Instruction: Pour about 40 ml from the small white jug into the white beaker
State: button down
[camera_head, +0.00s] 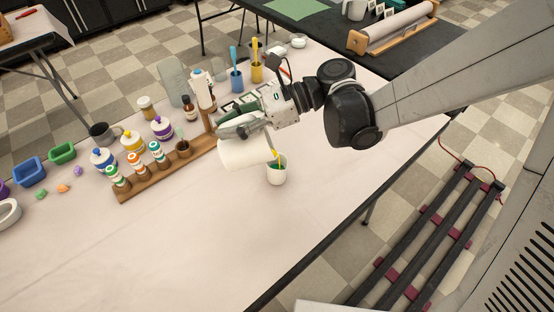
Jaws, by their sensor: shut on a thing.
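The small white jug (240,154) is held tilted by my gripper (236,133), close above the table. My gripper is shut on it, and its fingers and wrist hide part of the jug. The white beaker (277,176) stands upright on the table just to the right and in front of the jug. A yellow-green stick or stream shows at the beaker's mouth; I cannot tell which. The jug's lip is close to the beaker's rim, and the level inside the beaker is hard to see.
A wooden rack (160,171) with small colour bottles stands left of the jug. Bottles, a dark mug (101,134) and coloured trays (62,153) lie further left. The table's front is clear.

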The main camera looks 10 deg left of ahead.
aim_at(219, 144)
jog(key=shift+w+d+r+y+b, duration=0.2)
jog(key=shift+d+r+y+b, duration=0.25)
jog(key=shift+b, duration=0.15)
dwell(0.8)
jog(key=shift+s+a+h+p, duration=0.1)
jog(key=shift+a+h+p, duration=0.15)
jog(key=shift+p, duration=0.3)
jog(key=a+f+h+p, duration=0.1)
jog(key=s+a+f+t+h, duration=0.1)
jog(key=a+f+h, duration=0.1)
jog(key=shift+s+p, duration=0.15)
jog(key=shift+p, duration=0.25)
jog(key=shift+d+f, duration=0.1)
